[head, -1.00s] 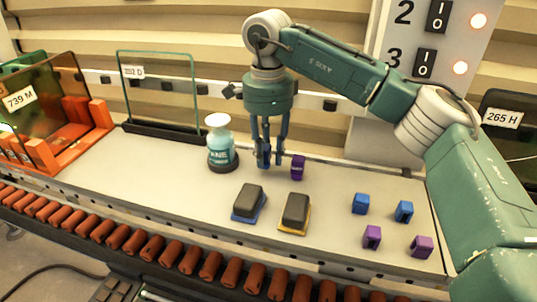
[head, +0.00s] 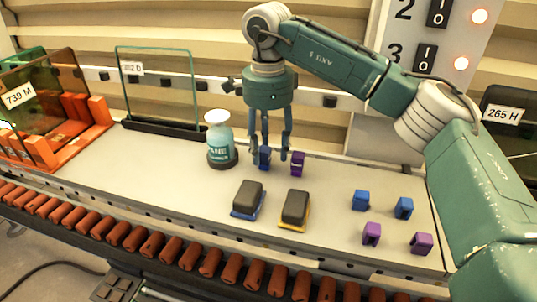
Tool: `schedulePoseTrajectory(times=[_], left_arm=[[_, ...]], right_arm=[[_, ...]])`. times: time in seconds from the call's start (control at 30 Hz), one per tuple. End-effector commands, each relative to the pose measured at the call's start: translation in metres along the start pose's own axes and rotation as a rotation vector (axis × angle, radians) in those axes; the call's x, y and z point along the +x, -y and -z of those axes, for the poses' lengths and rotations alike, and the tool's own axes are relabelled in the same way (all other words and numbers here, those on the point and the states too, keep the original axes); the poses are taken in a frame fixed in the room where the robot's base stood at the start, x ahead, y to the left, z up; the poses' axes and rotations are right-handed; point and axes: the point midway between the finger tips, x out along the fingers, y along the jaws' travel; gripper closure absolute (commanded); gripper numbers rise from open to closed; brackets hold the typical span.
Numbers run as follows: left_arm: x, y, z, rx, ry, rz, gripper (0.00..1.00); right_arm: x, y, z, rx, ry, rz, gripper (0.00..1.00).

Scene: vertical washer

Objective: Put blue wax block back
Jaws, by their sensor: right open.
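A blue wax block (head: 265,158) stands upright on the grey worktop (head: 330,186), just right of the spray bottle. My right gripper (head: 269,156) is open around or just above this block, with a finger on each side. I cannot tell whether the fingers touch it. A purple block (head: 297,163) stands close to the right of the gripper. Two more blue blocks (head: 360,200) (head: 403,208) lie at the right of the worktop, with two purple blocks (head: 371,233) (head: 421,243) in front of them. My left gripper is not in view.
A bottle (head: 220,140) stands close left of the gripper. Two dark-topped sponge-like blocks (head: 247,198) (head: 295,208) lie in front. A glass panel (head: 158,88) stands at the back left, an orange rack (head: 70,125) at far left. A roller conveyor (head: 160,242) runs along the front.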

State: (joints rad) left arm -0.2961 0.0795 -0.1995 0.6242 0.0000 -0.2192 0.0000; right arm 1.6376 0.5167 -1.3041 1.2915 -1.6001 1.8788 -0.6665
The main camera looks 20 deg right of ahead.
Motion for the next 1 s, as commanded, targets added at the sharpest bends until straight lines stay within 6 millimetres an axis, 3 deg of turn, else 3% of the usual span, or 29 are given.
schedulePoseTrajectory(times=[0.2, 0.43, 0.6, 1.0], left_arm=[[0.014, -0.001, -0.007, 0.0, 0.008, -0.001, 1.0], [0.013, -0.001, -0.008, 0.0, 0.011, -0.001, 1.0], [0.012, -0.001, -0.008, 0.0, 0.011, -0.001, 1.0], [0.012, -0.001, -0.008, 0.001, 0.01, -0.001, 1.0]], right_arm=[[-0.047, 0.001, -0.001, 0.001, 0.002, 0.005, 0.55], [-0.089, 0.0, 0.0, 0.001, 0.0, 0.002, 0.55], [-0.099, 0.0, 0.0, 0.001, 0.0, 0.0, 0.55], [-0.1, 0.0, 0.0, 0.0, 0.001, -0.001, 0.55]])
